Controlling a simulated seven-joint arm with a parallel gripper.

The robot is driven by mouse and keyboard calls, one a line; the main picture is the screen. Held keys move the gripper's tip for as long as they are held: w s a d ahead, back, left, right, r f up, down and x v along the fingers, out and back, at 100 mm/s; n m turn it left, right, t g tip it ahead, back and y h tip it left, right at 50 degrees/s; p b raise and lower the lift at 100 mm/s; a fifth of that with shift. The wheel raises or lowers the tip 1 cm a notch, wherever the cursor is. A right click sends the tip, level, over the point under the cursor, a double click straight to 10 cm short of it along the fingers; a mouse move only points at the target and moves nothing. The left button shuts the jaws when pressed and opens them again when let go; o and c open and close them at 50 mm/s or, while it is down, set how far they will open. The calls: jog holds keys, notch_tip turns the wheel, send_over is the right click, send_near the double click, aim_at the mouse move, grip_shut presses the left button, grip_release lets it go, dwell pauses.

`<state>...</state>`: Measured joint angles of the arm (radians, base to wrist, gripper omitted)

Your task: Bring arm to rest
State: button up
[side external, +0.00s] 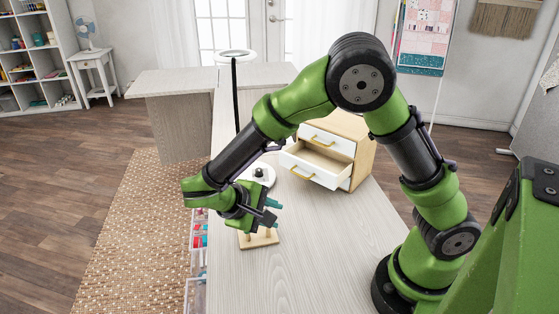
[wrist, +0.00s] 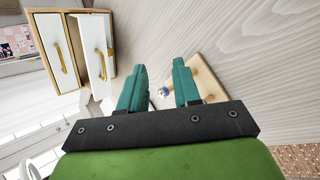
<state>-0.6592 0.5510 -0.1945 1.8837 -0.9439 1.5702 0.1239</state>
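My arm is bent over the pale wooden table (side external: 330,255), with my gripper (side external: 279,214) low over its left part. In the wrist view the two teal fingers (wrist: 159,66) are apart with a clear gap, and nothing is held between them. A small wooden stand (side external: 262,238) with pegs is on the table just below my gripper. It also shows in the wrist view (wrist: 208,82), partly hidden behind the right finger. A small white and blue item (wrist: 163,91) shows beyond the gap between the fingers.
A small wooden cabinet (side external: 361,160) with white drawers stands behind my gripper; one drawer (side external: 310,166) is pulled out and looks empty. A white round item with a black knob (side external: 259,174) and a black lamp pole (side external: 235,95) stand nearby. The table's front right is clear.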

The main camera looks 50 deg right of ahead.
jog(key=s+d+r+m+t+y, duration=0.1)
jog(key=s+r+t+y, duration=0.3)
jog(key=r, duration=0.4)
jog(key=s+d+r+m+t+y, duration=0.1)
jog(key=s+r+m+t+y, duration=0.3)
jog(key=r, duration=0.4)
jog(key=t+y, duration=0.1)
jog(key=y, duration=0.1)
jog(key=shift+s+d+r+m+t+y, duration=0.2)
jog(key=shift+s+d+m+t+y, duration=0.1)
